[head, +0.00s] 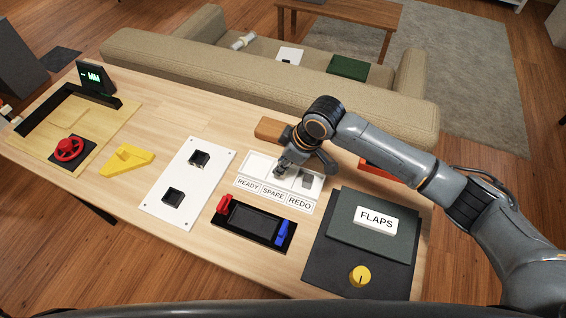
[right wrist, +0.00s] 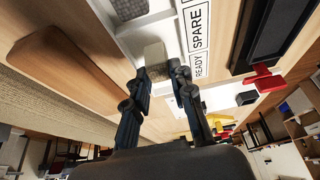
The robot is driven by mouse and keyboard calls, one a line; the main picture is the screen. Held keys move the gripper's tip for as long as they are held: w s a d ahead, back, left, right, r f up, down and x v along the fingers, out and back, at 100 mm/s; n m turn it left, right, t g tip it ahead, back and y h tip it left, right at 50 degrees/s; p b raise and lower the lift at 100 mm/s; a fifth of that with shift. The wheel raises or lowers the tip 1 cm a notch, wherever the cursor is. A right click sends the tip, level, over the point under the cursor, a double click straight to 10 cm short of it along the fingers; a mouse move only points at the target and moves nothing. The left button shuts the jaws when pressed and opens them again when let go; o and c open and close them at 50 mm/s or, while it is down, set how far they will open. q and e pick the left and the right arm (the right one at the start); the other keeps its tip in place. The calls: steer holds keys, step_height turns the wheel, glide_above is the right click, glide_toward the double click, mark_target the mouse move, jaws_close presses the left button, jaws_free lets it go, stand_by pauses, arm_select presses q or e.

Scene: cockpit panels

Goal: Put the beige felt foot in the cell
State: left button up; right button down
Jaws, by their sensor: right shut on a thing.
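My right gripper (head: 281,170) is over the white tray (head: 256,157) with cells labelled READY, SPARE and REDO. In the right wrist view its fingers (right wrist: 159,72) are shut on a small beige-grey block, the beige felt foot (right wrist: 154,54). The foot is at the tray, near the READY label (right wrist: 199,66); I cannot tell whether it touches the cell floor. In the head view the gripper hides the foot. A grey piece (head: 307,181) sits in the REDO cell. My left gripper is not in view.
A wooden block (head: 269,129) lies behind the tray and an orange-red item (head: 376,171) to its right. In front is a black panel (head: 254,224) with red and blue handles. A FLAPS panel (head: 345,216) stands right; a white switch plate (head: 187,181) lies left.

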steer(key=shift+f, duration=0.6)
steer(key=c, duration=1.1)
jaws_free()
steer(key=shift+f, duration=0.15)
steer(key=shift+c, duration=0.2)
steer(key=v, duration=1.2)
steer(key=shift+s, duration=0.15)
